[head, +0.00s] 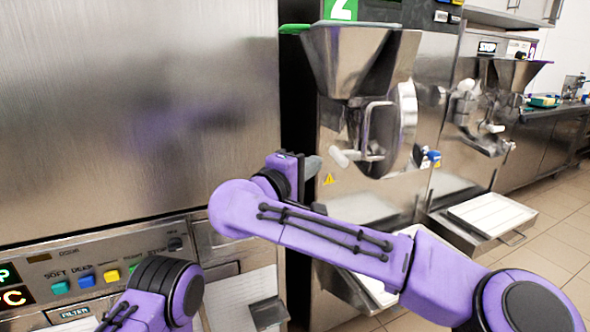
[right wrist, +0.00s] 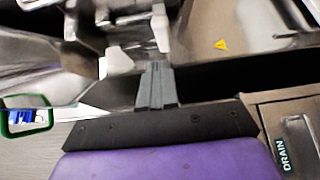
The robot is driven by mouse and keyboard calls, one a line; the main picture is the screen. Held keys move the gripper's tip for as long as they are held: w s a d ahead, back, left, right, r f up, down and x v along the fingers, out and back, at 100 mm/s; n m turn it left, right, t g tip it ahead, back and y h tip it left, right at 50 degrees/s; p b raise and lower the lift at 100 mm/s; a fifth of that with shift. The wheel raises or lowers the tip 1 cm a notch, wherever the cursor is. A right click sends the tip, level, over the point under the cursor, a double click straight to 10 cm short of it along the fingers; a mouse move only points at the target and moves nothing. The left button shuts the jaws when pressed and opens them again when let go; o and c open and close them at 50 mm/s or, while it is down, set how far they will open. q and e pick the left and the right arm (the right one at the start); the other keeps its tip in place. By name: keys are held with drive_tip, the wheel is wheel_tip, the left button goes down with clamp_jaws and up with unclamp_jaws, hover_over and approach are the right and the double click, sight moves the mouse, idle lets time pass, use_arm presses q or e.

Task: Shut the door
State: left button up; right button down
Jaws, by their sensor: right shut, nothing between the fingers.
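The freezer marked 2 has a round steel door (head: 398,130) on its front, with a bar handle and a white grip (head: 345,157). The door is seen at a slant, and I cannot tell how far it stands open. My right gripper (head: 312,166) is shut and empty, at the left edge of this freezer, left of the white grip and apart from it. In the right wrist view its closed grey fingers (right wrist: 156,88) point towards the machine front, with blurred white and steel parts beyond. Only part of my left arm shows at bottom left; its gripper is out of view.
A big flat steel panel (head: 140,110) fills the left, above a control panel (head: 95,275) with coloured buttons. A dark gap lies between it and the freezer. Another freezer (head: 490,105) and a pulled-out tray (head: 490,217) stand at right. Tiled floor is clear beyond.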

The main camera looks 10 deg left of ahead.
sight(339, 158)
drive_tip(key=shift+w+d, duration=0.35)
drive_tip(key=shift+d, duration=0.55)
drive_tip(key=shift+w+d, duration=0.35)
drive_tip(key=shift+d, duration=0.55)
